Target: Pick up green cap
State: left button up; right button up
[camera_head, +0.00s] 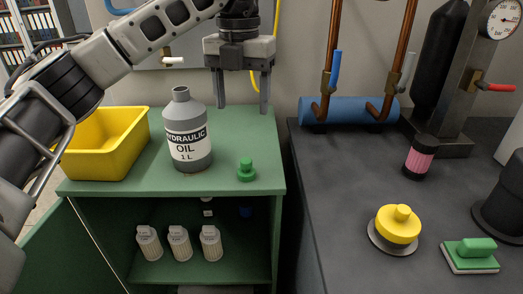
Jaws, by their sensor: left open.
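The green cap (246,170) stands on the green cabinet top (226,128), near its front right corner. It is small, with a wider base and a narrower top. My left gripper (240,108) points down above the back part of the cabinet top, farther back than the cap. Its two fingers are spread apart and nothing is between them. The grey hydraulic oil bottle (188,135) stands upright on the same top, left of the cap and apart from it. My right gripper is not in view.
A yellow bin (104,143) sits at the cabinet top's left end. Several pale bottles (180,243) stand on the shelf below. Right of a gap, a dark bench (335,205) holds a yellow-topped disc (398,226), a green-handled block (471,254) and a pink-banded cylinder (420,158).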

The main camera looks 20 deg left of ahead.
pick_arm(q)
jog(key=b, duration=0.1)
send_over(246, 160)
jog(key=f, duration=0.5)
jog(key=shift+s+a+f, duration=0.15)
jog(key=shift+s+f, duration=0.05)
jog(key=shift+f, duration=0.05)
notch_tip(246, 160, down, 4)
jog(key=shift+f, duration=0.9)
notch_tip(246, 160, down, 4)
jog(key=shift+w+r+p, duration=0.15)
jog(key=shift+r+p, duration=0.05)
jog(key=shift+p, duration=0.25)
jog(key=shift+f, duration=0.3)
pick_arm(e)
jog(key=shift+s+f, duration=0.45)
pick_arm(q)
jog(key=shift+c, duration=0.4)
jog(key=c, duration=1)
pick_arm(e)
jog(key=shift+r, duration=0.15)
